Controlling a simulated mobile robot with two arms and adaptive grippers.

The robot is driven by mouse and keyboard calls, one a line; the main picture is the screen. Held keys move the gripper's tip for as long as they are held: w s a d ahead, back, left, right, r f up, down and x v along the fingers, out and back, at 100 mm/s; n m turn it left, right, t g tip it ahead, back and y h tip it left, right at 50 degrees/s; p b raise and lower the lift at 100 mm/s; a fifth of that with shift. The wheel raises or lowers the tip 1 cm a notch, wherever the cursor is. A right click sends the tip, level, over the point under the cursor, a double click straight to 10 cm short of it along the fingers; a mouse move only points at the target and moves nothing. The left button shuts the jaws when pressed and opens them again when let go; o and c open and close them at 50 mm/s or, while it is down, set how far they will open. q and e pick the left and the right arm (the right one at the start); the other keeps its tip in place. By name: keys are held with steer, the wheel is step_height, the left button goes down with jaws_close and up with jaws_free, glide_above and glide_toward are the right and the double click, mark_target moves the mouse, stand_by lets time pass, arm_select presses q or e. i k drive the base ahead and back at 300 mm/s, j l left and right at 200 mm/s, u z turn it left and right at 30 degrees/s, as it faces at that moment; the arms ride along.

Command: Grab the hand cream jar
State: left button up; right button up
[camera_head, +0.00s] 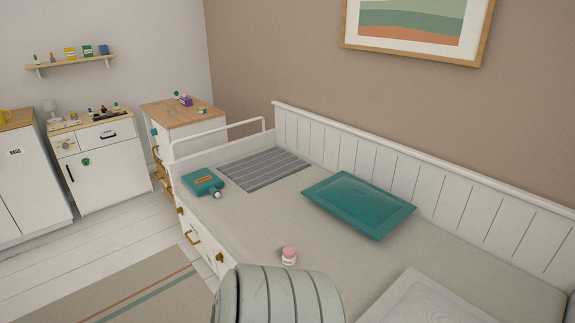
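A small jar with a pink lid and a pale body, which looks like the hand cream jar (289,256), stands upright on the bed's beige mattress, near its front edge. It is just behind a rounded, pale grey-green striped object (277,296) at the bottom of the view. Its label is too small to read. Neither of my grippers is in view.
The white bed (420,170) has a paneled back. On it lie a teal pillow (358,203), a grey striped mat (264,168), a teal box (203,181) with a small pale round object (217,194), and a whitish cushion (430,301). White cabinets (100,160) stand left; the floor before them is clear.

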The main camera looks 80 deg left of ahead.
mark_target(286, 261)
steer(key=u, duration=2.6)
steer(key=i+j+z, duration=0.35)
steer(key=j, duration=0.3)
steer(key=i+j+z, duration=0.2)
steer(key=j, duration=0.15)
steer(key=i+j+z, duration=0.2)
steer(key=j, duration=0.15)
